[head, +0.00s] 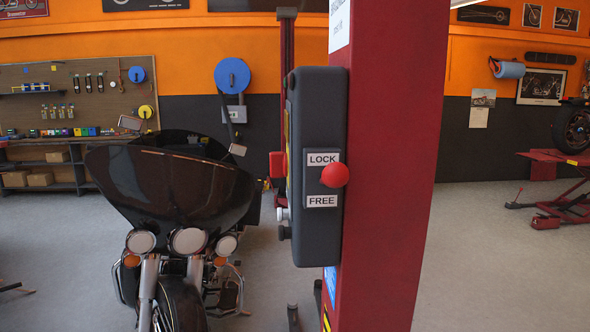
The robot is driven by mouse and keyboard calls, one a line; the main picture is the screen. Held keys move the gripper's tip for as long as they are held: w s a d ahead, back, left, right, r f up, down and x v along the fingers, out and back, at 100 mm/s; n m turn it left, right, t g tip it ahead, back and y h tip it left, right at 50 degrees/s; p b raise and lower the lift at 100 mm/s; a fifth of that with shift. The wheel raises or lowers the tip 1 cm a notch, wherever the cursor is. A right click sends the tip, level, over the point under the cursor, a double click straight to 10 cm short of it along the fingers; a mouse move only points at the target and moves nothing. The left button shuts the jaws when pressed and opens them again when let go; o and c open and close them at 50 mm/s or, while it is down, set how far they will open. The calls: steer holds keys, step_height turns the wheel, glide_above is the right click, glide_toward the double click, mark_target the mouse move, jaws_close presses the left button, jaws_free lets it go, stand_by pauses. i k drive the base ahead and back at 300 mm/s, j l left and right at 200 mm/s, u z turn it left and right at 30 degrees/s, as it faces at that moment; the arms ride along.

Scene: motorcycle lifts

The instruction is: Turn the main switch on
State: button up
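A dark grey control box (303,230) is mounted on a red lift post (385,180). The box side facing me has a red ball knob (334,175) between a LOCK label (322,159) above and a FREE label (322,201) below. The box's left face is seen edge-on. A red part (277,165) sticks out from it, with a light grey knob (282,214) and a darker knob (284,233) lower down. I cannot tell which of these is the main switch or how it is set. My gripper is not in view.
A dark motorcycle (170,190) stands left of the post, close to the box's left face. Shelves (45,172) stand along the back left wall. A red lift (565,200) is at the far right. Grey floor (480,260) is open right of the post.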

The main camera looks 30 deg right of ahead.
mark_target(278, 160)
steer(key=i+j+z, duration=0.15)
steer(key=i+z, duration=0.15)
steer(key=z, duration=0.2)
steer(key=i+j+z, duration=0.2)
steer(key=z, duration=0.3)
steer(key=i+j, duration=0.05)
